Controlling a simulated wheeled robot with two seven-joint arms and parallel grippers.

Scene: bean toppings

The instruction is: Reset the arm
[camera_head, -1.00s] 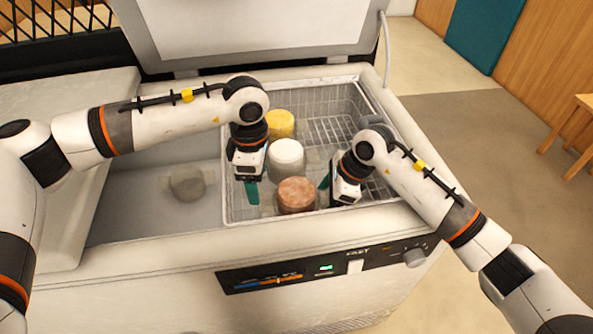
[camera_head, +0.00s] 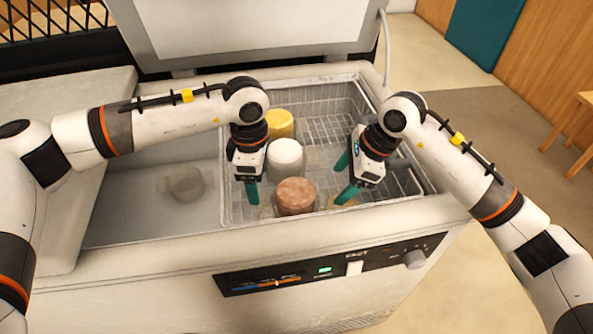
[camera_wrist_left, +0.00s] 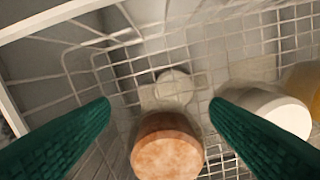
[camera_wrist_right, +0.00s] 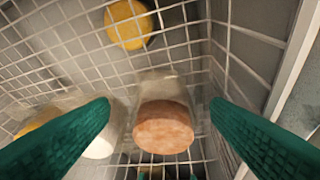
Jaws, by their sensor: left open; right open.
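My left gripper (camera_head: 247,192) is open and empty over the left side of the wire basket (camera_head: 365,88). My right gripper (camera_head: 346,178) is open and empty over the basket's right part. A jar with a reddish-brown top (camera_head: 296,195) stands in the basket between them. In the left wrist view the brown top (camera_wrist_left: 167,155) is below and between the fingers, apart from them. In the right wrist view it (camera_wrist_right: 163,128) also lies between the fingers. A white-topped jar (camera_head: 286,157) and a yellow-topped jar (camera_head: 280,123) stand behind it.
The basket sits in an open chest freezer (camera_head: 330,232) with its lid (camera_head: 250,25) raised. A greyish round item (camera_head: 186,184) shows left of the basket. In the right wrist view a yellow round top (camera_wrist_right: 128,23) lies near the upper edge. The basket's back right is mostly clear.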

